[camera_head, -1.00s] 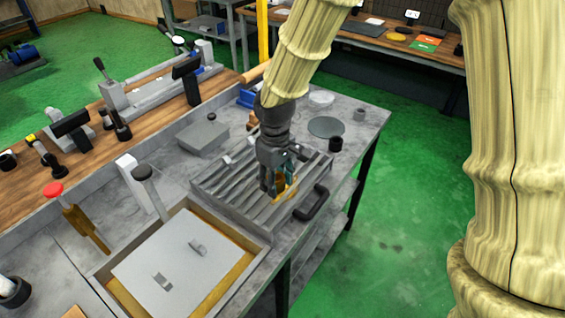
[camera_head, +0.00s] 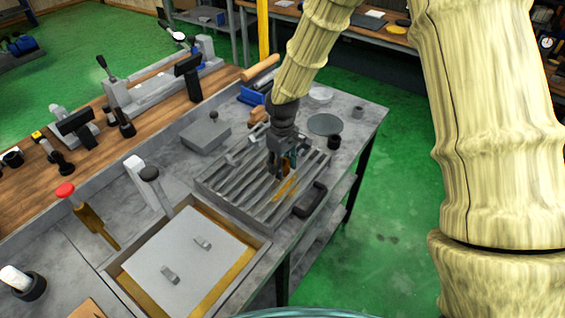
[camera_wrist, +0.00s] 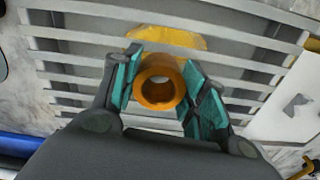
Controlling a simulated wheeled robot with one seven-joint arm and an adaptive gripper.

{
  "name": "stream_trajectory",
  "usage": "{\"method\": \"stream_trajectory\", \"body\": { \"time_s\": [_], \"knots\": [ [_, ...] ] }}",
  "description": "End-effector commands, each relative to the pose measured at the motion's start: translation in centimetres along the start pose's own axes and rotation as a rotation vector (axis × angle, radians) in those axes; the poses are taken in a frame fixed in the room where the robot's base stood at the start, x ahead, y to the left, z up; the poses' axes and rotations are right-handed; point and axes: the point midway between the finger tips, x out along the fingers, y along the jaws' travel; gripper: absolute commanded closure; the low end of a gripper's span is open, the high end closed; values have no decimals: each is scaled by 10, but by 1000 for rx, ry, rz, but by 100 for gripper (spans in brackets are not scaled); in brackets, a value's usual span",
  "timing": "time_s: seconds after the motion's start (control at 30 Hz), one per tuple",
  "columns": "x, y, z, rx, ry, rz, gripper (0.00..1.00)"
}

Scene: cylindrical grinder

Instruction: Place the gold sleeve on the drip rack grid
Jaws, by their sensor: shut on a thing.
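The gold sleeve (camera_wrist: 146,92), a short ring with an open bore, sits between the teal finger pads of my gripper (camera_wrist: 160,88) in the wrist view. My gripper is shut on it, and I look into its bore. The drip rack grid (camera_head: 238,187), with grey parallel slats, lies under my gripper (camera_head: 283,172) in the head view. The sleeve is mostly hidden by the fingers there. A flat gold patch (camera_head: 285,188) shows on the slats, also in the wrist view (camera_wrist: 168,38); it may be a reflection. I cannot tell whether the sleeve touches the slats.
A dark handle (camera_head: 310,200) sticks out from the rack's right side. A framed tray with a grey lid (camera_head: 185,262) stands in front. Levers crowd the left.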

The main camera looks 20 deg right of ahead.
Motion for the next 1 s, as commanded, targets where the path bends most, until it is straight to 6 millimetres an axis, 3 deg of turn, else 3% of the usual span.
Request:
{"method": "stream_trajectory", "body": {
  "time_s": [0.53,0.57,0.67,1.0],
  "knots": [
    [9,0,0,-1,0,1,99],
    [10,0,0,-1,0,0,55],
    [9,0,0,-1,0,0,37],
    [8,0,0,-1,0,0,35]
  ]
}}
